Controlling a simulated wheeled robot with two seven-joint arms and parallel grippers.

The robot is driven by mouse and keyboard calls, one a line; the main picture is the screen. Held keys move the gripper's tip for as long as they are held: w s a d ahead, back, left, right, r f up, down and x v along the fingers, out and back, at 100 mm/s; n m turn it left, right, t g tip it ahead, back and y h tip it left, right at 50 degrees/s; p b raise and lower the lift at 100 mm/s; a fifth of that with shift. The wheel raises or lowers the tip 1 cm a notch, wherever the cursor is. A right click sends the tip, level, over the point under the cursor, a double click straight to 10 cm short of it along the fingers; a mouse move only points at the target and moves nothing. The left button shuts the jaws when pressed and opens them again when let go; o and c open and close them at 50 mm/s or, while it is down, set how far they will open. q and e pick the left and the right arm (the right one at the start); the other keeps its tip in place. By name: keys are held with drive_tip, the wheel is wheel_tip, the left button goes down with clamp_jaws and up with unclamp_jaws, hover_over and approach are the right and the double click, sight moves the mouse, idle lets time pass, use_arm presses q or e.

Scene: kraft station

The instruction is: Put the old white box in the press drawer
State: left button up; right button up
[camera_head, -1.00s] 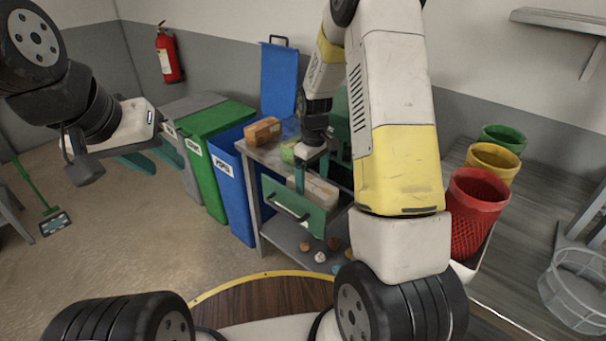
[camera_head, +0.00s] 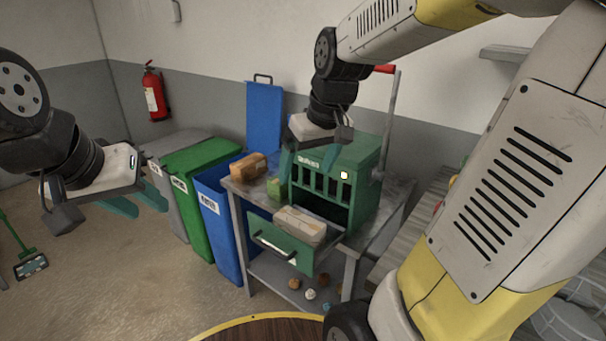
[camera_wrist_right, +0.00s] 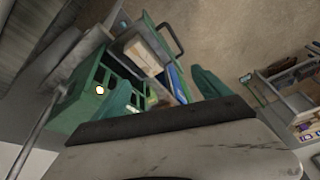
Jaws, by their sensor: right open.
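A worn whitish box (camera_head: 300,226) lies in the pulled-out green press drawer (camera_head: 284,250), which has a dark handle on its front. The box also shows in the right wrist view (camera_wrist_right: 144,55), inside the drawer. The green press (camera_head: 342,190) stands behind the drawer on a metal table. My right gripper (camera_head: 313,160) is open and empty, above the drawer and in front of the press. Its fingers show in the right wrist view (camera_wrist_right: 165,92), spread apart with nothing between them. My left gripper (camera_head: 137,203) is at the left, away from the press, with its two fingers apart and nothing between them.
Blue (camera_head: 222,232) and green (camera_head: 200,165) bins stand left of the table. Small items lie on the lower shelf (camera_head: 266,268). The floor at left is mostly clear.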

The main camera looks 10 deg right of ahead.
drive_tip(key=s+a+r+m+t, duration=0.1)
drive_tip(key=s+r+m+t, duration=0.1)
drive_tip(key=s, duration=0.8)
drive_tip(key=shift+s+r+m+t+y, duration=0.25)
drive_tip(key=shift+r+m+t+y, duration=0.05)
drive_tip(key=shift+r, duration=0.2)
